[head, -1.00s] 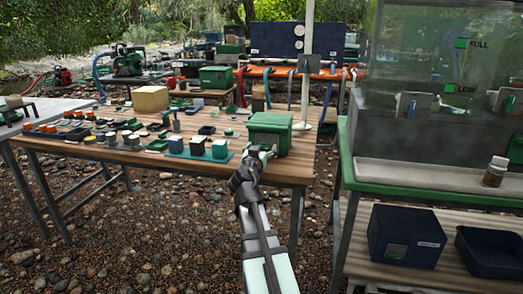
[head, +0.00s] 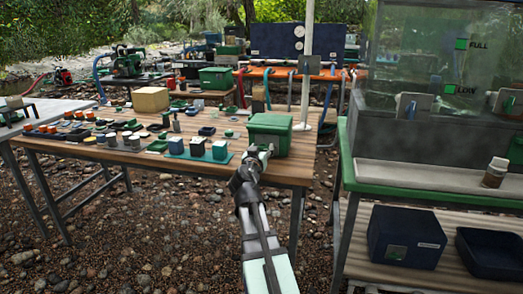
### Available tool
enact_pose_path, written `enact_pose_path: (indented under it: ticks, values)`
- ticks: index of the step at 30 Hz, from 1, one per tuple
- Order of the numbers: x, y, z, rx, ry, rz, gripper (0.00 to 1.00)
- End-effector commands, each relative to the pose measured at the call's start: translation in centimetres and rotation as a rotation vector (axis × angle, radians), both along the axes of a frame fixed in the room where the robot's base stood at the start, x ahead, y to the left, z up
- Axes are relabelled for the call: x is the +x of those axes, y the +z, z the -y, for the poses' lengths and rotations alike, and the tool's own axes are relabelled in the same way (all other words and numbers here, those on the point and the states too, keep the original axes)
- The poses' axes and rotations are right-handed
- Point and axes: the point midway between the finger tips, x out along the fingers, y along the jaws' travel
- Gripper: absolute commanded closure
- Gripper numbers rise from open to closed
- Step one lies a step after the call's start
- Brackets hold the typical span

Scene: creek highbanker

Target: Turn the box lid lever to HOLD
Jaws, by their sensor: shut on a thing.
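A green box with a lid (head: 271,131) stands at the right end of the wooden table. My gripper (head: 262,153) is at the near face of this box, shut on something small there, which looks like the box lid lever. The lever itself is mostly hidden by my gripper and too small to read. I cannot see any HOLD marking or tell the lever's angle. The box lid appears closed.
Several small jars stand on a green mat (head: 178,158) left of the box. A cardboard box (head: 151,99) sits further back. A white post (head: 305,62) rises just behind the box. A green-edged bench with a tank (head: 440,70) stands to the right.

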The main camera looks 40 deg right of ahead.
Motion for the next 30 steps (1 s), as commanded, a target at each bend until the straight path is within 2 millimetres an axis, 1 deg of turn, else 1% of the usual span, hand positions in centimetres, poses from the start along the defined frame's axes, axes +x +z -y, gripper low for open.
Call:
enact_pose_path:
  ticks: [18, 24, 30]
  values:
    - [0.27, 0.07, -0.05, -0.271, 0.0, -0.349, 0.79]
    - [0.32, 0.02, -0.06, -0.327, -0.001, -0.422, 0.79]
    - [0.34, -0.03, -0.06, -0.352, -0.001, -0.453, 0.79]
